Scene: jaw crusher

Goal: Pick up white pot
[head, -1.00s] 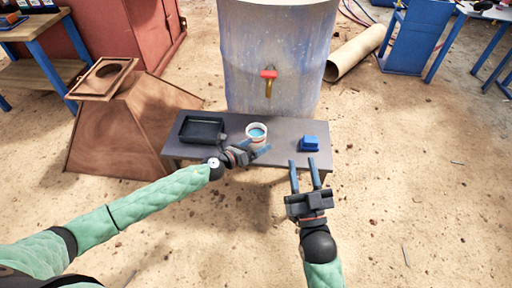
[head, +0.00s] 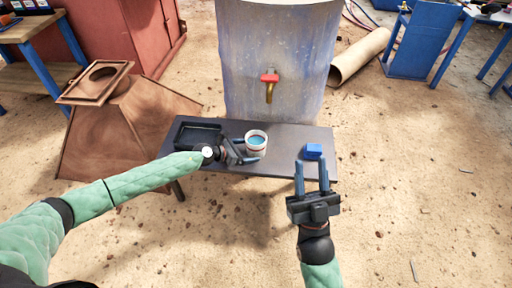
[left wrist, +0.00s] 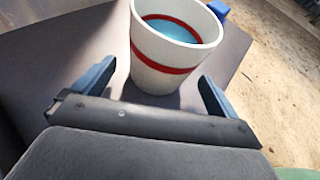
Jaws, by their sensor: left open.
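The white pot (head: 256,146) stands upright on the dark bench (head: 290,134). It has a red band and a blue inside. My left gripper (head: 244,149) is open, with its fingers at the pot's near left side. In the left wrist view, the pot (left wrist: 172,52) stands ahead of and between the two spread fingers (left wrist: 155,88). I cannot tell whether either finger touches it. My right gripper (head: 312,178) is open and empty in front of the bench's near right part, close to a blue block.
A black tray (head: 183,143) lies left of the pot on the bench. The blue block (head: 313,151) lies to the right. A large barrel (head: 272,60) with a red-handled tap (head: 269,78) stands behind. The bench between pot and block is clear.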

